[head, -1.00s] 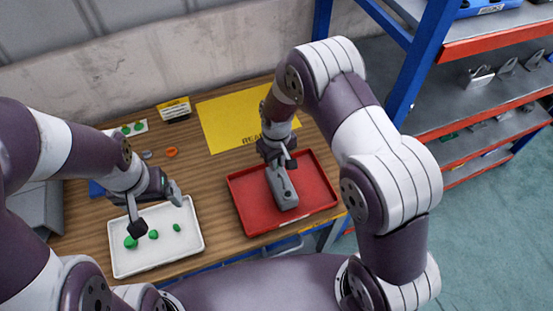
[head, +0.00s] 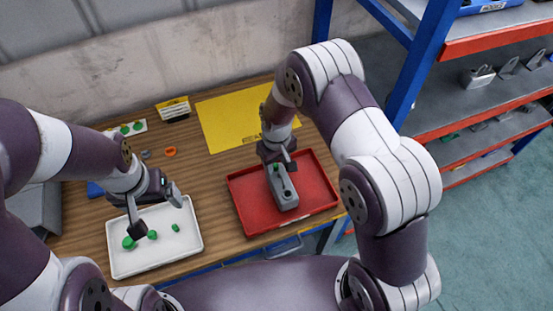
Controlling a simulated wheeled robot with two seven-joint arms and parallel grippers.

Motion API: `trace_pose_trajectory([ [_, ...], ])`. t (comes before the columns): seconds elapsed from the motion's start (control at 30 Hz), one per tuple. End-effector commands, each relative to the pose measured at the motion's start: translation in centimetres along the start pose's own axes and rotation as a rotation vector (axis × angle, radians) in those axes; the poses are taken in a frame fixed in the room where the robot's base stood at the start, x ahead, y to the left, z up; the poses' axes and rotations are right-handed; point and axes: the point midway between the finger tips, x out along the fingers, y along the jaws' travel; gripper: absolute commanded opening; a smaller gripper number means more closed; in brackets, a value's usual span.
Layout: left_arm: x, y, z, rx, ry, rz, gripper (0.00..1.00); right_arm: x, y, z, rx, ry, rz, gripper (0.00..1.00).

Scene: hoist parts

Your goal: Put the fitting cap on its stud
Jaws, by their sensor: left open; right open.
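A grey hoist part (head: 286,201) lies in the red tray (head: 322,203). A small green piece (head: 277,168) shows at its far end, right by my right gripper (head: 279,161), which is open. I cannot tell how that piece sits on the part. A dark spot shows at the part's near end. Three green caps of differing size, a large one (head: 129,242), a middle one (head: 152,235) and a small one (head: 175,227), lie in the white tray (head: 185,245). My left gripper (head: 157,211) is open and empty above this tray.
A yellow mat (head: 226,122) lies behind the red tray. An orange ring (head: 170,152), a small yellow-and-black box (head: 173,110) and a white card with green spots (head: 136,127) are at the back left. Blue-framed shelving (head: 422,75) stands at the right.

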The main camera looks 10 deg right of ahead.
Motion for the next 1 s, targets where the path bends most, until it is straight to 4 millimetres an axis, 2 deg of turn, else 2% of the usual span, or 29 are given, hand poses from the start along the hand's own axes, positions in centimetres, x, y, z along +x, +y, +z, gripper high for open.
trace_pose_trajectory([
  [0.13, 0.8, 0.0, 0.1, 0.000, 0.000, 0.000, 0.89, -1.9, 0.0, -0.1, 0.000, 0.006, 0.001, 0.45],
  [0.4, 2.4, 0.0, 0.3, 0.000, 0.000, 0.000, 0.89, -9.1, 0.0, -0.1, 0.000, 0.006, 0.001, 0.45],
  [0.5, 2.7, 0.0, 0.3, 0.000, 0.000, 0.000, 0.89, -11.0, 0.0, -0.1, 0.000, 0.004, 0.001, 0.45],
  [0.63, 2.8, 0.0, 0.3, 0.000, 0.000, 0.000, 0.89, -12.3, 0.0, 0.0, 0.000, 0.002, 0.000, 0.45],
  [0.77, 2.7, 0.0, 0.3, 0.000, 0.000, 0.000, 0.89, -12.6, 0.0, -0.2, 0.010, 0.009, 0.001, 0.45],
  [0.8, 2.7, 0.0, 0.3, 0.000, 0.000, 0.000, 0.89, -12.2, 0.0, -0.1, 0.026, 0.022, 0.003, 0.45],
  [0.87, 2.7, 0.0, 0.3, 0.000, 0.000, 0.000, 0.89, -11.3, -0.2, 1.6, 0.054, 0.015, 0.002, 0.45],
  [1.0, 2.7, 0.0, 0.3, 0.000, 0.000, 0.000, 0.89, -11.8, 0.6, 8.0, 0.179, 0.046, 0.005, 0.45],
])
